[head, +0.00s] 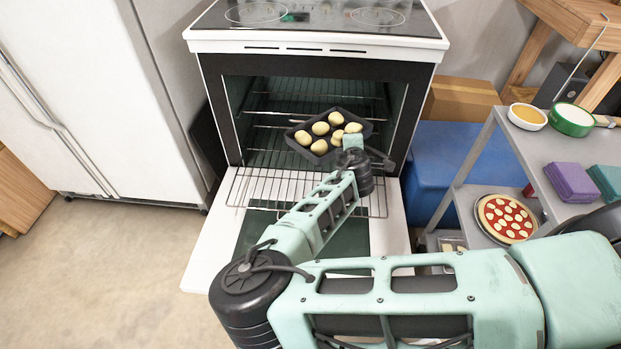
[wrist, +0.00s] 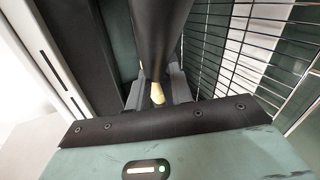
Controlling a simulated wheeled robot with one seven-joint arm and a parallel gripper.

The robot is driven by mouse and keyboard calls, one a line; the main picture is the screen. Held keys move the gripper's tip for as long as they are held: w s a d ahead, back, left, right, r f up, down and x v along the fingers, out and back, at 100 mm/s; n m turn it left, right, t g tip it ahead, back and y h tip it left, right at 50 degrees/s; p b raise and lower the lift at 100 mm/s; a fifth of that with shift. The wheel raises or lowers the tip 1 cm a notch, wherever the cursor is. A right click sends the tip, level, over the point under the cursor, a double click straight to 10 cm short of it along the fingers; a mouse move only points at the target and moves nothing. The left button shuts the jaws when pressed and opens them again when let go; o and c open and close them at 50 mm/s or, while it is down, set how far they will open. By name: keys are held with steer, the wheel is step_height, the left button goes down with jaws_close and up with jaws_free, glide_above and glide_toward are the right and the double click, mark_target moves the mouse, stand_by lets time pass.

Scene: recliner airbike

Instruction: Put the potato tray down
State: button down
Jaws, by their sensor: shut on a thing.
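The potato tray (head: 309,154) is a dark, shallow rectangular tray holding several pale yellow potatoes (head: 320,128). In the head view it is at the open oven's mouth, over the wire racks. I cannot tell whether it touches a rack. My gripper (head: 352,141) is at the tray's right near side, shut on its edge. In the wrist view the dark tray (wrist: 158,35) runs between the two grey fingers of my gripper (wrist: 158,88). A small pale yellow piece shows between them. The fingertips are mostly hidden in the head view.
The oven (head: 222,60) has its white door (head: 205,255) folded down, with a wire rack (head: 265,190) pulled out over it. A white fridge (head: 115,90) stands left. At right are a blue box (head: 445,155) and a grey shelf (head: 545,145) with bowls and a pizza (head: 507,218).

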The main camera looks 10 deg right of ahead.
steer(key=a+f+m+h+b, duration=0.1)
steer(key=a+f+b, duration=0.4)
steer(key=b, duration=0.3)
steer(key=a+f+m+g+h+b, duration=0.1)
steer(key=a+f+m+h+b, duration=0.1)
steer(key=a+f+b, duration=0.4)
steer(key=a+f+m+h+b, duration=0.1)
steer(key=a+f+b, duration=0.4)
steer(key=f+b, duration=0.4)
steer(key=shift+w+a+m+g+b, duration=0.3)
steer(key=shift+w+a+m+b, duration=0.1)
steer(key=shift+b, duration=0.55)
steer(key=a+h+b, duration=0.1)
steer(key=b, duration=0.6)
glide_above(318, 179)
steer(key=shift+s+a, duration=0.35)
steer(key=f+b, duration=0.3)
steer(key=shift+w+d+f, duration=0.3)
steer(key=shift+f, duration=0.05)
steer(key=shift+r, duration=0.1)
steer(key=c, duration=1.2)
jaws_free()
steer(key=shift+c, duration=0.2)
